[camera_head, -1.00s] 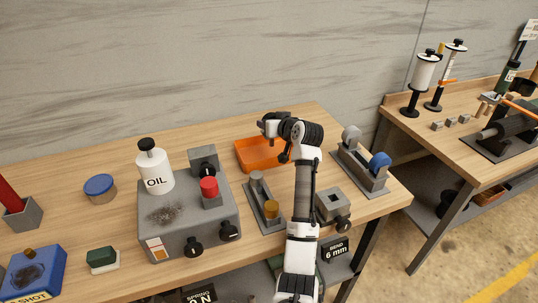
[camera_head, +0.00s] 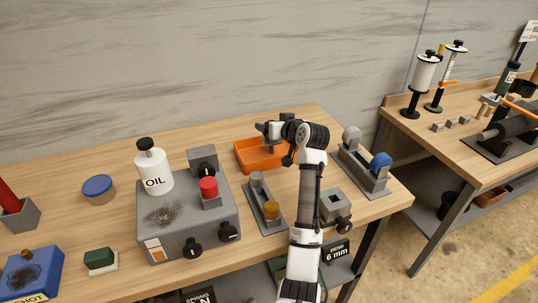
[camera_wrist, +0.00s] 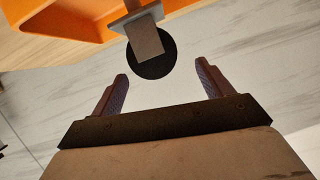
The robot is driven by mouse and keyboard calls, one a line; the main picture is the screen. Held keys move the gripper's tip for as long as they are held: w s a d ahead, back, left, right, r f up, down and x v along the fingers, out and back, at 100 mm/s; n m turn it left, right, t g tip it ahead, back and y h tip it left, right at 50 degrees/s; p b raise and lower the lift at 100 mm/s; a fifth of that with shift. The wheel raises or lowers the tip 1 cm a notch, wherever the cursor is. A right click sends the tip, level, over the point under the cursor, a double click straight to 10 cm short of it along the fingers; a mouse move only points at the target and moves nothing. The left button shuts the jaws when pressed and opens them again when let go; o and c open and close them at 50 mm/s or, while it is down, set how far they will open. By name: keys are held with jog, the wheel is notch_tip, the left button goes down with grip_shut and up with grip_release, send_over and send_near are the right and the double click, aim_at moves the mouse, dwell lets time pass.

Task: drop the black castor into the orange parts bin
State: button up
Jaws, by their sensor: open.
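The orange parts bin (camera_head: 262,157) stands on the wooden bench below my gripper (camera_head: 268,131). In the wrist view, part of the bin (camera_wrist: 60,18) fills the top left. The black castor (camera_wrist: 155,66), a black wheel with a grey bracket and plate, shows just past my fingertips in the wrist view. It overlaps the bin's edge there. My fingers are spread, with a gap between them and the castor. I cannot tell whether the castor touches the bin or is in the air. In the head view, my gripper and arm partly hide the bin.
A grey control box (camera_head: 188,222) with an oil bottle (camera_head: 153,168) stands left of the bin. A grey fixture (camera_head: 262,205) stands in front of it, and a fixture with a blue knob (camera_head: 365,172) stands right. A grey wall (camera_head: 230,60) rises behind.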

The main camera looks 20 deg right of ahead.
jog(key=b+v, duration=0.3)
jog(key=v, duration=0.8)
jog(key=shift+s, duration=0.25)
